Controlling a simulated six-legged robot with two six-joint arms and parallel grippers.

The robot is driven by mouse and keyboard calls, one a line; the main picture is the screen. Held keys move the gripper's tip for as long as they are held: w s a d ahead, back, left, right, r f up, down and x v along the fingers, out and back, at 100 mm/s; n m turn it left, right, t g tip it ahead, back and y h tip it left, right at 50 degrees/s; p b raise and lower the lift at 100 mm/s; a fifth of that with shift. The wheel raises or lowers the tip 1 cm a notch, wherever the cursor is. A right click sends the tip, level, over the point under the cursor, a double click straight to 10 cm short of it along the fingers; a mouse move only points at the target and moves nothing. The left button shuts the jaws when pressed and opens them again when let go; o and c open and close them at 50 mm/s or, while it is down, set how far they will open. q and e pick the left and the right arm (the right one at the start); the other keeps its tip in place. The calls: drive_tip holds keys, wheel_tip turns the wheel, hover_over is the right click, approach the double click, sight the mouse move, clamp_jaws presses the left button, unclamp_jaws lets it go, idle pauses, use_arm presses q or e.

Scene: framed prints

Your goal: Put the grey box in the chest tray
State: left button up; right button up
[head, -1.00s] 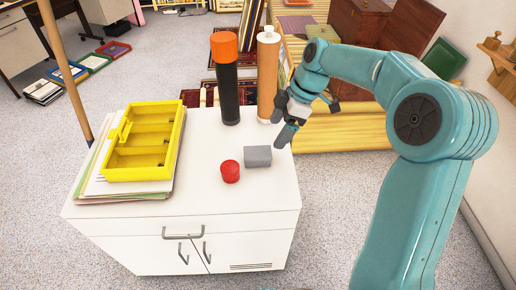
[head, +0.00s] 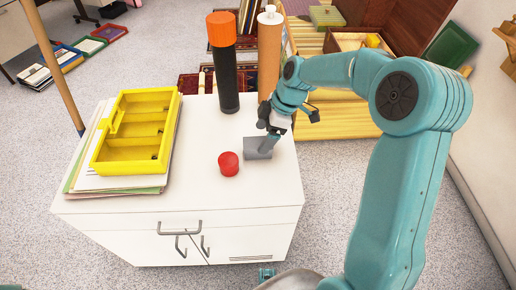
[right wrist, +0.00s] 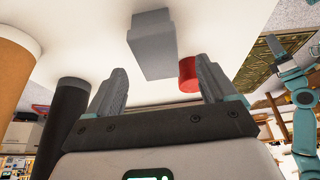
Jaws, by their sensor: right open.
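The grey box (head: 256,153) lies on the white cabinet top, right of a red cylinder (head: 229,164). My right gripper (head: 268,140) is down at the box and partly covers it in the head view. In the right wrist view the grey box (right wrist: 152,48) lies between and beyond the open fingers, with gaps at both sides; I see no grip. The red cylinder (right wrist: 188,75) shows near the right finger. A wooden chest stands at the back right with an open compartment, likely its tray (head: 345,40), holding a small yellow thing (head: 373,40).
A yellow divided tray (head: 136,130) sits on stacked papers (head: 80,175) at the cabinet's left. A black tube with an orange cap (head: 225,70) and a tan tube (head: 269,60) stand at the back. The front of the top is clear.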

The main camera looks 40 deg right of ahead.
sight(260, 143)
drive_tip(key=x, duration=0.3)
drive_tip(key=b+x, duration=0.1)
drive_tip(key=x, duration=0.1)
drive_tip(key=shift+w+d+f, duration=0.1)
drive_tip(key=shift+w+f, duration=0.05)
drive_tip(key=shift+f, duration=0.3)
drive_tip(key=c, duration=1.1)
